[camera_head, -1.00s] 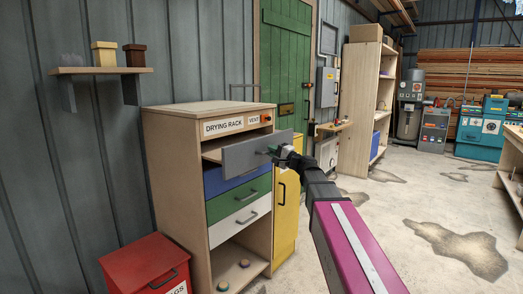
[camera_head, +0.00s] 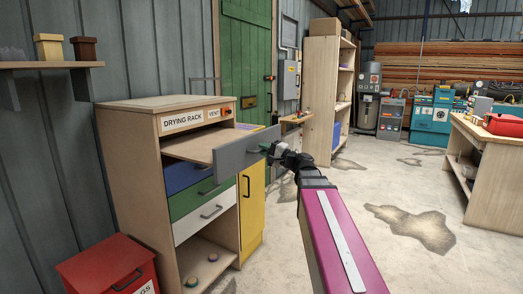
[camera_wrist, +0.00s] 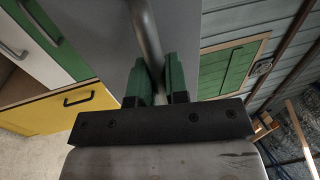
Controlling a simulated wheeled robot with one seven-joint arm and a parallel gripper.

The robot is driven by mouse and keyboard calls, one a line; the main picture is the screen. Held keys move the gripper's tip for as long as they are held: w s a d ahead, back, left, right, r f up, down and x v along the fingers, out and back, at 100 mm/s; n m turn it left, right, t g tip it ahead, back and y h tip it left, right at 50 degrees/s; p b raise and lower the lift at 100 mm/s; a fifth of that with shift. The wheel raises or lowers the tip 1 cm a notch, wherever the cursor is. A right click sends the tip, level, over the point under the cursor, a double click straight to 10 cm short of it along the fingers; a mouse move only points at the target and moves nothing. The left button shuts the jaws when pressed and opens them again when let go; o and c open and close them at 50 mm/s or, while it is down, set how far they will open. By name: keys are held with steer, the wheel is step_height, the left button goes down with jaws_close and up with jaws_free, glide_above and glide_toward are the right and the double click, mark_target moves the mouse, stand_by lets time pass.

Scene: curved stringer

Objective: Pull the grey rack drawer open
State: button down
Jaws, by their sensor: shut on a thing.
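The grey rack drawer (camera_head: 240,152) is the top drawer of the wooden drying rack (camera_head: 123,160). It stands well out from the cabinet, and its wooden tray shows behind the grey front. My gripper (camera_head: 268,150) is at the drawer's handle, on the right part of the front. In the wrist view my green fingertips (camera_wrist: 160,80) are shut on the metal handle bar (camera_wrist: 150,45), one finger on each side. The grey front (camera_wrist: 95,25) fills the area behind them. The fingers hide the lower end of the bar.
Below are shut blue (camera_head: 187,174), green (camera_head: 195,197) and white (camera_head: 204,213) drawers. A yellow cabinet (camera_head: 252,205) stands to the right, a red bin (camera_head: 108,268) at front left. A workbench (camera_head: 490,160) is at far right. The floor (camera_head: 385,185) between is open.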

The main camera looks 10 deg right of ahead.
steer(key=c, duration=1.1)
jaws_free()
steer(key=shift+c, duration=0.2)
steer(key=v, duration=1)
steer(key=shift+s+d, duration=0.2)
steer(key=shift+d, duration=0.05)
steer(key=shift+f, duration=0.15)
